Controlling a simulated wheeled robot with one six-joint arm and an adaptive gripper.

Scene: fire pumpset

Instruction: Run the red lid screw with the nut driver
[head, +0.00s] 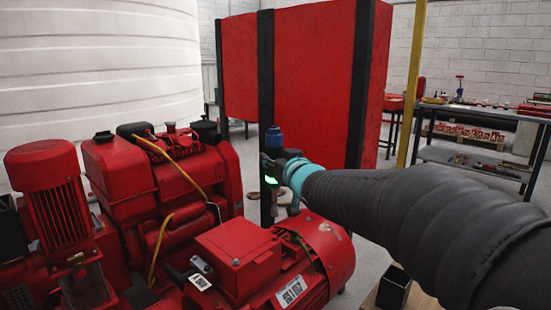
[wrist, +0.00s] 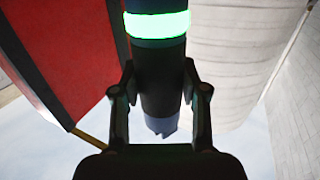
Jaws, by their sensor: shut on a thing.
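My gripper (head: 272,172) is shut on the nut driver, a dark cylinder with a blue end (head: 274,138) pointing up in the head view. In the wrist view the nut driver (wrist: 160,60) lies between the two fingers of my gripper (wrist: 160,92), with a glowing green band. A red motor (head: 325,250) stands below, with a red box and flat lid (head: 238,246) on top. My gripper is above and behind this lid, apart from it. The driver's working tip is not clear in the head view.
A red engine (head: 165,185) and a ribbed upright motor (head: 58,200) stand left. A tall red cabinet (head: 310,80) with black posts is behind my gripper. A white tank (head: 95,60) is at back left. A workbench (head: 480,112) is at right. Grey floor shows between.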

